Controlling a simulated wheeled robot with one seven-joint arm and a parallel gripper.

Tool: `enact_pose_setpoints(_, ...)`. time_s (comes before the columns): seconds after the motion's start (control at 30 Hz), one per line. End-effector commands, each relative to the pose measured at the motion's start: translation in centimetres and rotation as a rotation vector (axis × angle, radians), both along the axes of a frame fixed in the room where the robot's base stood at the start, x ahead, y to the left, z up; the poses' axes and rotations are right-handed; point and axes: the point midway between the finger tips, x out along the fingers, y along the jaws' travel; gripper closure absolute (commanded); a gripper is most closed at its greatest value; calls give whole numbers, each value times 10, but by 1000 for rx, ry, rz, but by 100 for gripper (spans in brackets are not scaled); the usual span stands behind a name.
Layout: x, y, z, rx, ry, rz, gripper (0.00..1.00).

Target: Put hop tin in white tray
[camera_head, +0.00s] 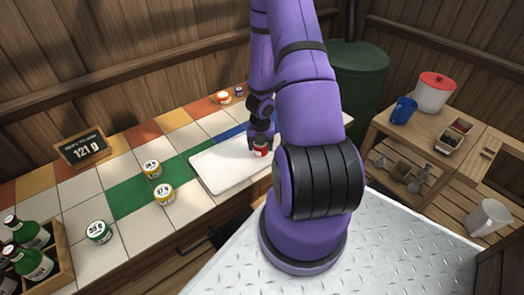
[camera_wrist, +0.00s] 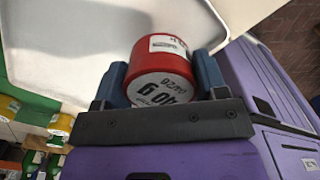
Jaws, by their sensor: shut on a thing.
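My gripper (camera_head: 262,138) is at the right end of the white tray (camera_head: 215,170), shut on a red tin (camera_head: 261,152). In the wrist view the red tin (camera_wrist: 160,62) sits between the two blue-grey fingers of my gripper (camera_wrist: 160,80). It has a pale end face with dark print and a small white label on its red side. The white tray (camera_wrist: 70,45) shows close behind the tin. I cannot tell whether the tin touches the tray. The visible part of the tray is empty.
Tins marked 36 g (camera_head: 152,168), 27 g (camera_head: 164,194) and 59 g (camera_head: 98,232) stand left of the tray. An orange tin (camera_head: 223,97) stands at the back. A bottle crate (camera_head: 62,270) is front left, a sign reading 121 g (camera_head: 82,150) back left.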

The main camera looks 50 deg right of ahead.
Motion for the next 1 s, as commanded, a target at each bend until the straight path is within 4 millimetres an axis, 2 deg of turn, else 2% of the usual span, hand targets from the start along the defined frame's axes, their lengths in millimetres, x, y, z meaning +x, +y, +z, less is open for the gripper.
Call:
enact_pose_setpoints(0.17, -2, -9, -2, 1, 1, 0, 58)
enact_pose_setpoints(0.5, -2, -8, -33, 2, 2, 1, 58)
enact_pose_setpoints(0.93, -1, -8, -38, 0, 1, 0, 58)
enact_pose_setpoints(0.97, -1, -9, -38, -1, 1, 0, 29)
enact_pose_setpoints(1.0, -1, -9, -37, -1, 2, 0, 23)
